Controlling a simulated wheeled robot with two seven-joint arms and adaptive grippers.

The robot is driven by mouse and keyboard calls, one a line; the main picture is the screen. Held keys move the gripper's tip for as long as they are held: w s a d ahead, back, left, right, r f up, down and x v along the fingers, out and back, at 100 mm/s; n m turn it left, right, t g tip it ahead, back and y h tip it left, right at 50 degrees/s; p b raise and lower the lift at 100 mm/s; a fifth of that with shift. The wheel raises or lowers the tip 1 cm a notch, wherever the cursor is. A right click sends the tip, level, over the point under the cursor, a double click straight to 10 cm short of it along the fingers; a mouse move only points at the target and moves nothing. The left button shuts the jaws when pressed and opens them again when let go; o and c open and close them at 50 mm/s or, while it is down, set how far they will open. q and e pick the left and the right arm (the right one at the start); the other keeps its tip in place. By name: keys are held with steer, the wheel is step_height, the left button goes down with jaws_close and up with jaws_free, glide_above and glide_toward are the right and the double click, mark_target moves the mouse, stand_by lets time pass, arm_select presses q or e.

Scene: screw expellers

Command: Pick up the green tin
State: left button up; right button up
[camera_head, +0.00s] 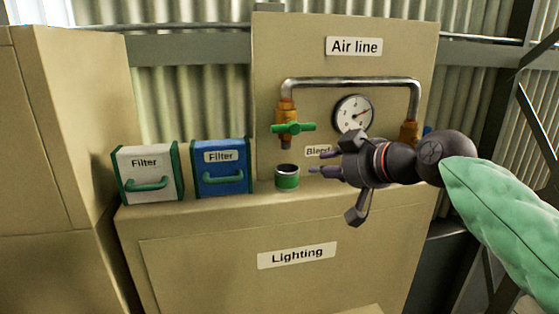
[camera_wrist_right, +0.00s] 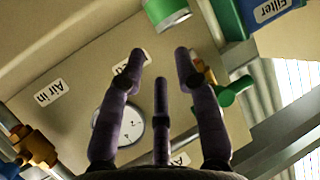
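The green tin (camera_head: 287,178) stands upright on the ledge of the beige cabinet, below the green valve handle. It has a dark upper part and a pale rim. My right gripper (camera_head: 319,162) is just right of the tin, its fingers pointing left toward it. The fingers are spread, with nothing between them. In the right wrist view the tin (camera_wrist_right: 168,12) shows at the top edge, partly cut off, beyond the open fingers (camera_wrist_right: 158,65). My left gripper is not in view.
A blue filter box (camera_head: 221,170) and a white filter box (camera_head: 147,175) stand left of the tin. The green valve handle (camera_head: 293,128) hangs above it on the air-line pipe. A gauge (camera_head: 353,115) is on the panel behind my right gripper.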

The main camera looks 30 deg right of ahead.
mark_target(297, 167)
steer(key=x, duration=0.3)
steer(key=p+x, duration=0.1)
steer(key=shift+w+r, duration=0.3)
steer(key=shift+w+a+f, duration=0.1)
steer(key=shift+w+f, duration=0.15)
steer(key=shift+w, duration=0.15)
steer(key=p+x, duration=0.1)
steer(key=x, duration=0.3)
steer(key=shift+w+f+p, duration=0.1)
steer(key=shift+w+p, duration=0.05)
steer(key=shift+p, duration=0.15)
jaws_close()
